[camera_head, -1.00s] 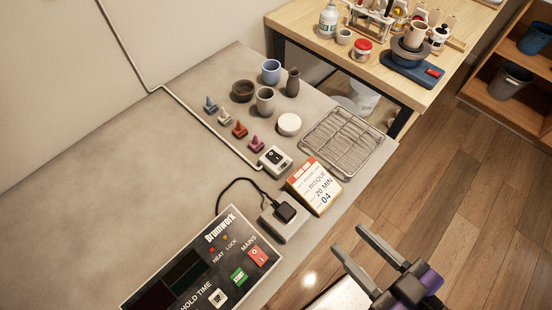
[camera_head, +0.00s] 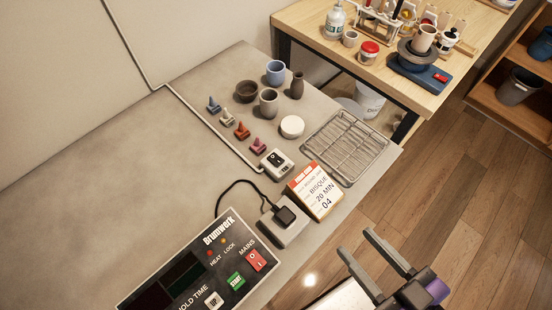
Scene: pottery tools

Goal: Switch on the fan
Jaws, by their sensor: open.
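No fan shows in this view. A small white switch box (camera_head: 277,164) with a black rocker sits on the grey bench (camera_head: 130,140), at the end of a pale conduit (camera_head: 215,127) that runs up the wall. Its label is too small to read. A control panel (camera_head: 205,265) marked Brumwerk, with a red MAINS rocker (camera_head: 255,260) and a green START button (camera_head: 236,281), lies at the bench's near edge. My gripper (camera_head: 359,244) is open and empty at the lower right, off the bench's edge and apart from the switch box and panel.
A grey socket block (camera_head: 293,232) with a black plug and a BISQUE card stand (camera_head: 317,191) stand near the bench edge. A wire rack (camera_head: 345,147), several pots and small coloured cones lie behind. A wooden table (camera_head: 390,75) stands beyond.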

